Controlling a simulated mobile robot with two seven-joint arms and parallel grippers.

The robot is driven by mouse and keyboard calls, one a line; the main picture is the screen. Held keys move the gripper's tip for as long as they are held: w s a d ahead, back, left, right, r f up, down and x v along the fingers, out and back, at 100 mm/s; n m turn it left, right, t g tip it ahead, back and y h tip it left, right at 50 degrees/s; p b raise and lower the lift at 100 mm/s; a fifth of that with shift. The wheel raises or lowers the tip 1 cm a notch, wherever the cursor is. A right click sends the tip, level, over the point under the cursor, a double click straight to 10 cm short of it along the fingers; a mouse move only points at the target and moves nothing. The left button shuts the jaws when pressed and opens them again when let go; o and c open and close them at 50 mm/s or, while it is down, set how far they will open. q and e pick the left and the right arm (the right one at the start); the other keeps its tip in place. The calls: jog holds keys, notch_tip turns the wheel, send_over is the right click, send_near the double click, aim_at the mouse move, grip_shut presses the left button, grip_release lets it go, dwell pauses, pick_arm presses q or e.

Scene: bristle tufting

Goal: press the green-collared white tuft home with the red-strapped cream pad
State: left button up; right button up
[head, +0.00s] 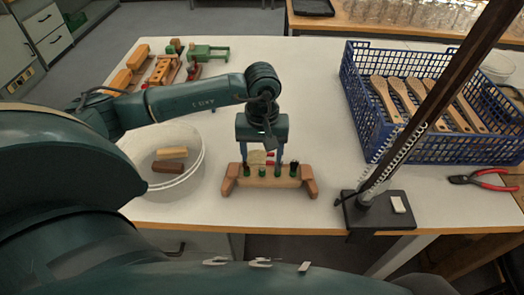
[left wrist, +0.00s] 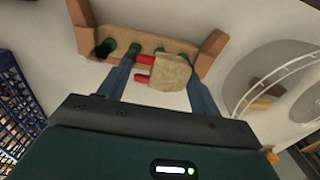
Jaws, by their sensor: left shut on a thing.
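The cream pad (head: 257,157) with red straps (head: 270,157) is between the fingers of my left gripper (head: 263,160), which is shut on it. A dark tuft with a green collar (head: 294,167) stands at the block's right end. I cannot make out the white tuft. My right gripper is not in view.
A white bowl (head: 198,180) with wooden blocks stands left of the brush block. A dark stand with a post and spring (head: 372,212) is at the right. Behind it is a blue crate (head: 372,145) of wooden brushes. Red pliers (head: 490,180) lie beside the crate.

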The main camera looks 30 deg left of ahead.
pick_arm(q)
jog(key=shift+r, duration=0.5)
jog(key=shift+r+p, duration=0.65)
jog(key=shift+r, duration=0.3)
jog(key=shift+r+p, duration=0.75)
jog(key=shift+r, duration=0.75)
